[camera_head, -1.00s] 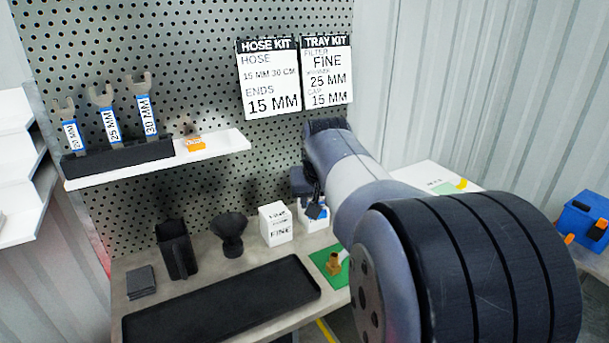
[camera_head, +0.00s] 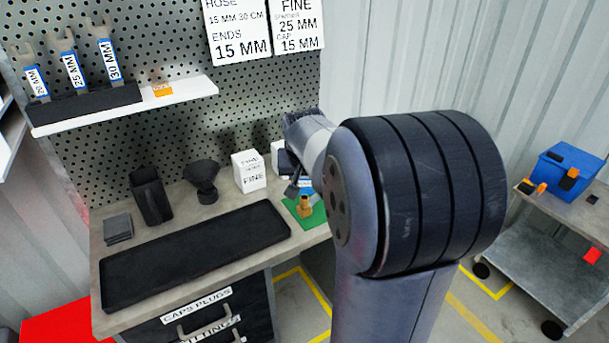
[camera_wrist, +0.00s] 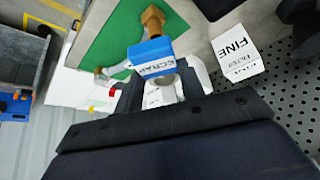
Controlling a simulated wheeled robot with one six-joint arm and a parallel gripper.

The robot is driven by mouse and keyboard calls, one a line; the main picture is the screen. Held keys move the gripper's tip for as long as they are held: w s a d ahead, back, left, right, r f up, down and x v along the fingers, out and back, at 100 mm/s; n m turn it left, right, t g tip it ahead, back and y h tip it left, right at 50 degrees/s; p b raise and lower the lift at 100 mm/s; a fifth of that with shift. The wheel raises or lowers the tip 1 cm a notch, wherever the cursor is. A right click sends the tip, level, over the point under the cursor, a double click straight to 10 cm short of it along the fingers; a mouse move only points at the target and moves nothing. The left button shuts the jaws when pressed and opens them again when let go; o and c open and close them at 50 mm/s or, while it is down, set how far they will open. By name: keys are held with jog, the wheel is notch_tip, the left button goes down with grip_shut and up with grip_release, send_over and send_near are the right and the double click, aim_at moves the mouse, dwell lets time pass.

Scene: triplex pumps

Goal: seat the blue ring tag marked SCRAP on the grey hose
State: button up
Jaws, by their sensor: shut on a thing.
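The blue ring tag (camera_wrist: 152,57) shows in the wrist view with its white lettered label facing the camera. My gripper (camera_wrist: 163,84) is shut on it, with one dark finger on each side. A brass fitting (camera_wrist: 152,20) stands on the green mat just beyond the tag; I cannot tell whether they touch. A small grey piece (camera_wrist: 102,73) shows left of the tag; I cannot tell if it is part of the grey hose. In the head view my gripper (camera_head: 294,184) is beside the brass fitting (camera_head: 305,207), mostly hidden by my arm.
A white FINE box (camera_wrist: 237,52) stands near my gripper, with a black funnel-like piece (camera_head: 202,180) farther left. A long black tray (camera_head: 195,252) lies along the bench front. A pegboard rises behind. A cart with a blue bin (camera_head: 566,172) stands at right.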

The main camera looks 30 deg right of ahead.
jog(key=b, duration=0.4)
send_over(304, 211)
jog(key=s, duration=0.2)
jog(key=shift+w+a+f, duration=0.1)
jog(key=shift+a+f, duration=0.1)
jog(key=shift+f, duration=1.15)
jog(key=shift+w+a+f, duration=0.1)
jog(key=shift+a+f, duration=0.05)
jog(key=shift+f, duration=1.15)
jog(key=shift+f+b, duration=1.6)
jog(key=shift+f, duration=0.65)
jog(key=o, duration=1.1)
jog(key=p+v, duration=0.1)
jog(key=v, duration=1)
jog(key=shift+f, duration=0.1)
